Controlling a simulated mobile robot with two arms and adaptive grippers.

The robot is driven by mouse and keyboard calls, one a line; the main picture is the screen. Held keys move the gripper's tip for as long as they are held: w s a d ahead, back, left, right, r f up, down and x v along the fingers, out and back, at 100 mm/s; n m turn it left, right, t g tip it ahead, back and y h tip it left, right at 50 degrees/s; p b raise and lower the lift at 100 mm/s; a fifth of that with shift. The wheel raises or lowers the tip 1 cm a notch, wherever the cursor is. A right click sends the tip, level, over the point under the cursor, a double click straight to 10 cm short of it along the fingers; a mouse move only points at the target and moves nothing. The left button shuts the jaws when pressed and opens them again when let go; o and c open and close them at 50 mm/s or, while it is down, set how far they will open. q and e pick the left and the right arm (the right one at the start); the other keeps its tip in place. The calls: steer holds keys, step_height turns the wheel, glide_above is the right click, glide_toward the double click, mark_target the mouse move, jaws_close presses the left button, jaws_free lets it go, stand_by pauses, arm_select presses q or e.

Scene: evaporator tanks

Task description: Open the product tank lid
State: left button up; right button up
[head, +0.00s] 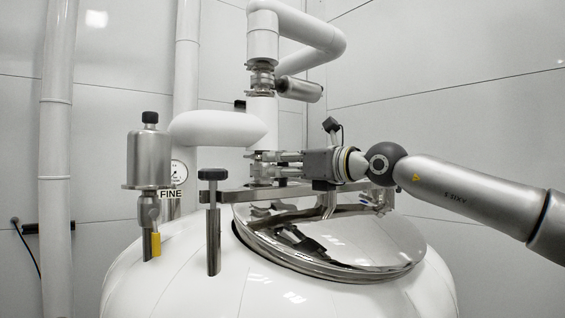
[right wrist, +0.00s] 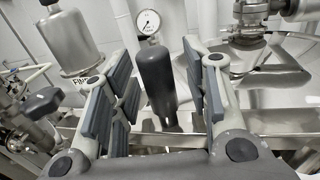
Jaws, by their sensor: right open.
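The product tank lid (head: 345,240) is a polished, mirror-like round cover lying down on the white tank (head: 170,275). A metal bar (head: 235,197) runs across above it. A clamp post with a dark knob (head: 213,174) stands upright at the bar's left end. My right gripper (head: 262,168) reaches in from the right, just above the bar. In the right wrist view its fingers (right wrist: 155,75) are open, with a dark upright handle (right wrist: 158,80) between them and visible gaps on both sides. The gripper hides this handle in the head view. My left gripper is not in view.
A steel fitting (head: 149,160) with a yellow-handled valve and a pressure gauge (head: 178,172) stand left of the lid. White pipes (head: 262,35) with metal couplings rise close above and behind my right gripper. The space left of the clamp post is partly clear.

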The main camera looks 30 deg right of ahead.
steer(key=shift+s, duration=0.1)
jaws_close()
steer(key=shift+s, duration=0.1)
